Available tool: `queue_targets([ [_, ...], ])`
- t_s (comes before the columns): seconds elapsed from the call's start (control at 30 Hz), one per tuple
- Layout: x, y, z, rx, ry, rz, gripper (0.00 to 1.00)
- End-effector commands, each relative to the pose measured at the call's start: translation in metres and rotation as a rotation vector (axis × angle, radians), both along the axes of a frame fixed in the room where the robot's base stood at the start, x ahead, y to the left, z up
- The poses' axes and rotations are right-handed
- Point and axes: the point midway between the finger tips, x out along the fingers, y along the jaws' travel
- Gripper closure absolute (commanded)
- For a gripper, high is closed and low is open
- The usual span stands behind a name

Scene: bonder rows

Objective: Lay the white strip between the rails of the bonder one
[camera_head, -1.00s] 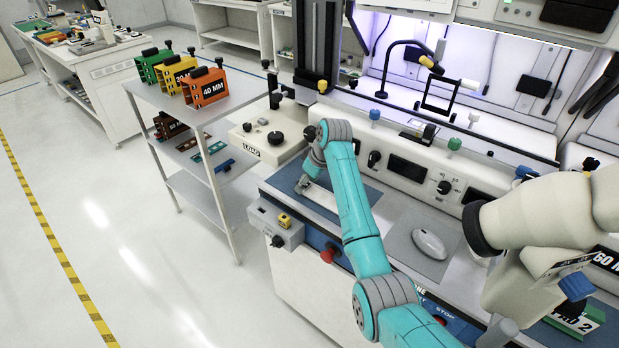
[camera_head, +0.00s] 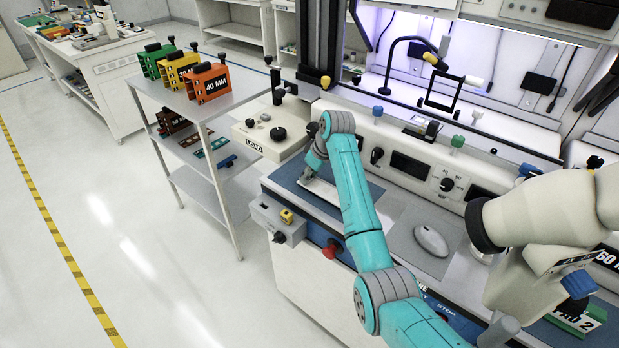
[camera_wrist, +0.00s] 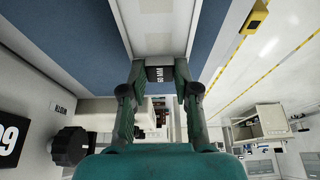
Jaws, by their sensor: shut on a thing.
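The white strip (camera_head: 325,190) lies low over the blue mat (camera_head: 290,176) on the left part of the bonder's top. It runs toward the lower right, with my gripper (camera_head: 306,180) at its left end. In the wrist view the strip (camera_wrist: 158,18) runs up from the fingertips, over the pale band between blue areas. My gripper (camera_wrist: 160,76) is shut at the strip's near end, where a dark patch marked MM shows between the fingers. I cannot tell whether the strip touches the surface below. The rails are not clearly visible.
A cream LOAD unit (camera_head: 268,132) with knobs stands just behind my gripper. A grey box (camera_head: 276,218) is at the front edge, left. A shelf (camera_head: 190,112) with coloured magazines stands left, and a cream machine arm (camera_head: 545,210) right.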

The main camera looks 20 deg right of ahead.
Motion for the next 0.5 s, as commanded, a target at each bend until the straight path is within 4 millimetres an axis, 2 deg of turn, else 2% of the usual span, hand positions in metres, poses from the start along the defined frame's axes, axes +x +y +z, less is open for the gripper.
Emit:
queue_targets([
  [0.5,0.000,0.000,0.032,0.000,-0.002,0.001,1.00],
])
